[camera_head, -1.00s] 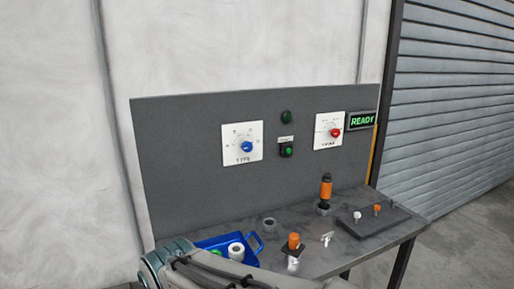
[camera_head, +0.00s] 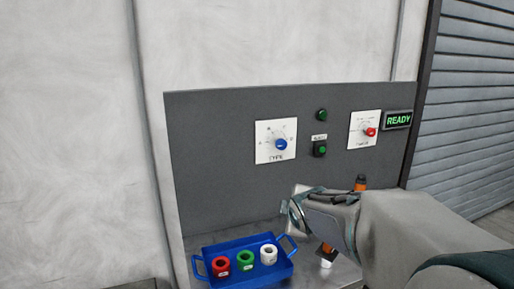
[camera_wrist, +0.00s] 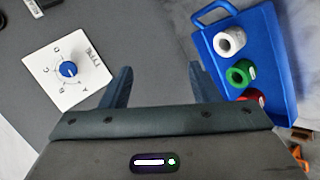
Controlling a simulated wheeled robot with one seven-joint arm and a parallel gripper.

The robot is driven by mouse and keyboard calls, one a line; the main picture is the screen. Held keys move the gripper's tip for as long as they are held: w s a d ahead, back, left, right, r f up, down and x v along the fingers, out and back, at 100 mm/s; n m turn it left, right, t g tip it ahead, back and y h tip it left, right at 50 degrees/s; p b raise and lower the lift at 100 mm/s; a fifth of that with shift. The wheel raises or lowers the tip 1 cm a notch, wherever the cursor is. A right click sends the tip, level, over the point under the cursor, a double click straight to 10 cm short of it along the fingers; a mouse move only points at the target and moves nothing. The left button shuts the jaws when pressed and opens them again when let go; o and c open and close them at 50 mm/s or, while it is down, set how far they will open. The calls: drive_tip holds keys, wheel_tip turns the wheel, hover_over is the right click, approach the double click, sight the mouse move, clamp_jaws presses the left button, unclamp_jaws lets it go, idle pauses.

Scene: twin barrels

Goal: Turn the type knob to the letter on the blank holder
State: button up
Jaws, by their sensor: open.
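The type knob (camera_head: 281,145) is a blue knob on a white square plate (camera_head: 262,153) marked TYPE, on the upright grey panel. In the wrist view the blue knob (camera_wrist: 69,69) is at the upper left, with letters around it that are small and rotated. My gripper (camera_wrist: 160,82) is open and empty, its two fingers apart, to the right of the plate in that view and not touching the knob. The blank holder cannot be identified.
A blue tray (camera_head: 205,250) holds a red (camera_head: 221,266), a green (camera_head: 245,260) and a white ring (camera_head: 268,254). A red knob (camera_head: 370,132), green buttons (camera_head: 320,149) and a lit READY sign (camera_head: 398,120) are on the panel. My arm hides much of the bench.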

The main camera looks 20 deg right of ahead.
drive_tip(key=w+d+r+n+t, duration=0.45)
drive_tip(key=w+d+n, duration=0.3)
drive_tip(key=n, duration=0.25)
drive_tip(key=n+t+y, duration=0.3)
drive_tip(key=n+y, duration=0.1)
drive_tip(key=n, duration=1.1)
approach(283, 146)
drive_tip(key=shift+m, duration=0.3)
drive_tip(key=w+p, duration=0.1)
drive_tip(key=w, duration=0.2)
drive_tip(key=w+p, duration=0.1)
drive_tip(key=w, duration=0.3)
drive_tip(key=w+p, duration=0.1)
drive_tip(key=w, duration=0.3)
drive_tip(key=shift+a, duration=0.3)
drive_tip(key=shift+c, duration=0.2)
drive_tip(key=c, duration=0.9)
